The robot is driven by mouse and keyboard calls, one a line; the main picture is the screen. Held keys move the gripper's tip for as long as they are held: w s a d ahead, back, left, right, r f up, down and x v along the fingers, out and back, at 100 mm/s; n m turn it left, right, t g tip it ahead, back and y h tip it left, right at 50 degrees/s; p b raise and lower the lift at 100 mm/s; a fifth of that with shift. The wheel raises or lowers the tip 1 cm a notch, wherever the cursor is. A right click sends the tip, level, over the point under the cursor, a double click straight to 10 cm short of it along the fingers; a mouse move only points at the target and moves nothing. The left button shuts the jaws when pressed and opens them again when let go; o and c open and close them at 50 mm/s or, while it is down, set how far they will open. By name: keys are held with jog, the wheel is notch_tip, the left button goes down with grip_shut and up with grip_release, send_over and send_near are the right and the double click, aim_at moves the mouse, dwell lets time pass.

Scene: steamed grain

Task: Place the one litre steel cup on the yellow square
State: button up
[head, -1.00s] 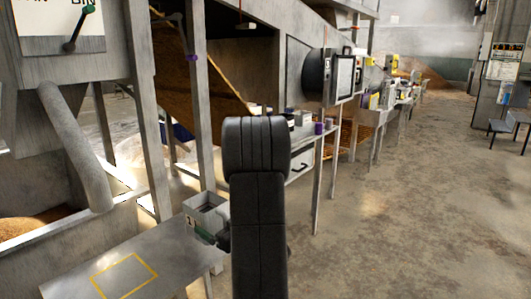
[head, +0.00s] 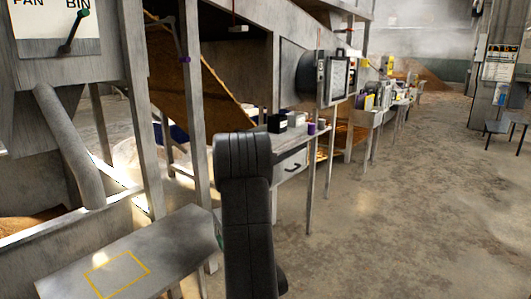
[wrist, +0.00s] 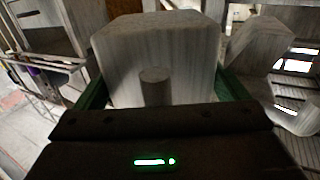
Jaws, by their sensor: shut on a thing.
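The yellow square (head: 118,274) is an outline on a grey metal table at the lower left of the head view. Nothing stands inside it. In the wrist view my gripper (wrist: 163,78) has its green fingers on both sides of a grey, box-like steel cup (wrist: 150,45) with a short round stub facing the camera. It is shut on the cup. In the head view my dark arm hides the cup and most of the gripper; only a little green shows at the arm's left edge.
The grey table (head: 180,232) has a bare top. A metal post (head: 196,130) rises just behind its right end. A side bench (head: 292,140) with small containers stands beyond my arm. The concrete floor (head: 400,220) at the right is clear.

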jog(key=s+d+f+m+t+h, duration=0.2)
jog(key=s+d+f+m+h, duration=0.1)
jog(key=d+f+m+h, duration=0.4)
notch_tip(320, 180, up, 23)
jog(key=w+d+n+h+p, duration=0.1)
jog(key=w+p, duration=0.1)
jog(key=p, duration=2.6)
jog(key=s+f, duration=0.4)
jog(key=f, duration=0.2)
jog(key=shift+s+d+f, duration=0.15)
jog(key=shift+s+d, duration=0.05)
jog(key=shift+s, duration=0.15)
